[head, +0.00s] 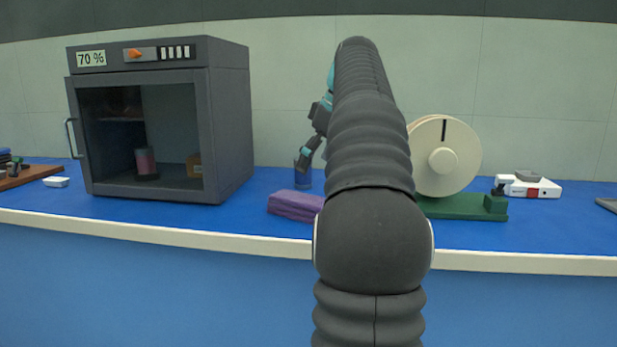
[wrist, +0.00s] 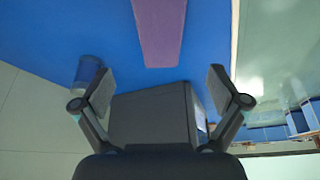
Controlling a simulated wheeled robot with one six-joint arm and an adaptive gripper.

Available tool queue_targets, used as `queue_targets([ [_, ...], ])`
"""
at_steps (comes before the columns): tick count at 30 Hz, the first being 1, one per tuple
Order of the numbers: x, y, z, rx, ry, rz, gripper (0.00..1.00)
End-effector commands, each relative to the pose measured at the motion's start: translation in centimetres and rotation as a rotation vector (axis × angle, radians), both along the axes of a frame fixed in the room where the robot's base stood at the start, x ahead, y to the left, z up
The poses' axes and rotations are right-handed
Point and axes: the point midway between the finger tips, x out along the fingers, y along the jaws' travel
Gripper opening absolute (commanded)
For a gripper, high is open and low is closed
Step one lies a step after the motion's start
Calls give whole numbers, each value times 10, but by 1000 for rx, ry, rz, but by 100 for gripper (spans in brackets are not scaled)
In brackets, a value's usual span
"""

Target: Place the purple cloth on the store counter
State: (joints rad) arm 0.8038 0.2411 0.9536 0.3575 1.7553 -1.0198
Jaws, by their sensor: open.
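The purple cloth (head: 293,204) lies as a folded, thick block on the blue bench top (head: 235,213), near its front edge, right of the grey cabinet. My arm hides its right end in the head view. In the wrist view the cloth (wrist: 160,30) shows as a purple strip ahead of the fingers, apart from them. My gripper (wrist: 160,83) is open with nothing between its fingers. In the head view my gripper (head: 310,155) is partly behind my arm, above and beyond the cloth. I cannot tell whether this bench is the store counter.
A dark blue cylinder (head: 303,179) stands close to my gripper. The grey cabinet (head: 228,120), reading 70 %, stands left with its door shut. A cream wheel on a green base (head: 462,206) stands right. A white device (head: 540,188) is farther right.

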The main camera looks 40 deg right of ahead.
Motion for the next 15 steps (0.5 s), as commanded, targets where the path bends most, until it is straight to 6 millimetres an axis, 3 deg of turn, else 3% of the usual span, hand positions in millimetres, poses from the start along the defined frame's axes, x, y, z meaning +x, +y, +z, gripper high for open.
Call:
queue_targets([
  [6, -7, -3, 17, -1, 0, -1, 97],
  [15, -7, 5, 21, 2, 2, -6, 97],
])
